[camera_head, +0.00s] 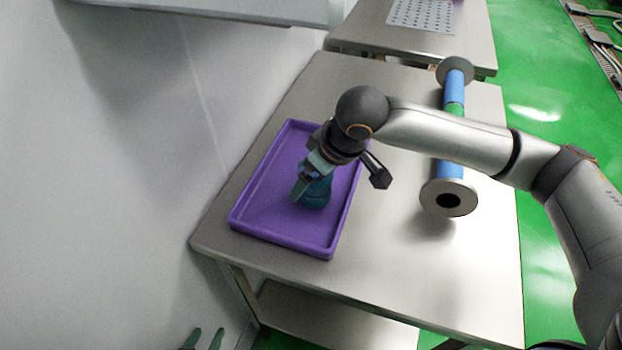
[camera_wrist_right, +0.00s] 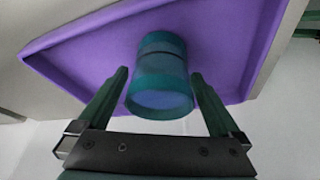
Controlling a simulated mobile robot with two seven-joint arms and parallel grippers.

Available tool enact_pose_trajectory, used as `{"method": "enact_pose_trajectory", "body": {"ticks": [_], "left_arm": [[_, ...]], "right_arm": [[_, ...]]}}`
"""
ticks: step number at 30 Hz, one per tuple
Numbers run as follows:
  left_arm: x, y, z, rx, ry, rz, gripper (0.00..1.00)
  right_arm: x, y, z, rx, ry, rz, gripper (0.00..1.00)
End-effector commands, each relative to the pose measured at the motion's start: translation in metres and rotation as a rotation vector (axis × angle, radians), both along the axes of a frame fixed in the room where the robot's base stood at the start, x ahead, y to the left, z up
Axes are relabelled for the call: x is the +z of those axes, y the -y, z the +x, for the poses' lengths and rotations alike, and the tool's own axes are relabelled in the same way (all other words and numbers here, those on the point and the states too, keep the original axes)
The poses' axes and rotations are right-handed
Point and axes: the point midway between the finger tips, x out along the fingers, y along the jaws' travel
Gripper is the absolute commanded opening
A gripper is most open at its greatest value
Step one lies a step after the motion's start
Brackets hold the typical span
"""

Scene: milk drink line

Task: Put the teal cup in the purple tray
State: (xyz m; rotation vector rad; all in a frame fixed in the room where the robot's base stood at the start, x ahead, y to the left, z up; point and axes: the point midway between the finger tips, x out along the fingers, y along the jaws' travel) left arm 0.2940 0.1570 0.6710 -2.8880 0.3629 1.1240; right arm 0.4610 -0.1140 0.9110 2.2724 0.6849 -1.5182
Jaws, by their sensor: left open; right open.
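The teal cup (camera_head: 318,193) is in the purple tray (camera_head: 287,239), in the near part of its floor; its upper part is partly hidden by my right gripper. In the right wrist view the cup (camera_wrist_right: 160,88) sits between the two fingers of my right gripper (camera_wrist_right: 159,74). They are open, with a visible gap on each side of the cup. The purple tray (camera_wrist_right: 95,62) shows behind it.
The tray lies on a metal table (camera_head: 400,265) beside a white wall (camera_head: 110,180). A blue and green roller with grey end discs (camera_head: 449,197) lies to the right of the tray. Another table (camera_head: 470,40) stands behind. The table's near right part is clear.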

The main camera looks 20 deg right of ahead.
Motion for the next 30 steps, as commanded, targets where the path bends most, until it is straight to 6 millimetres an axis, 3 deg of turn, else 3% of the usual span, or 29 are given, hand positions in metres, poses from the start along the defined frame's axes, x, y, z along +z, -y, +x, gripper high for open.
{"method": "enact_pose_trajectory", "body": {"ticks": [6,12,18,30], "left_arm": [[0.007,-0.005,-0.002,0.008,0.002,0.006,0.50],[0.003,-0.011,-0.009,0.018,-0.015,0.016,0.50],[0.006,-0.011,-0.008,0.019,-0.004,0.013,0.50],[0.006,-0.011,-0.008,0.019,-0.005,0.012,0.50]], "right_arm": [[0.048,0.010,-0.015,0.001,0.006,0.001,1.00],[0.081,0.018,-0.026,0.000,0.003,0.001,1.00],[0.095,0.021,-0.032,0.000,0.002,0.000,1.00],[0.096,0.022,-0.033,0.000,0.001,0.000,1.00]]}}
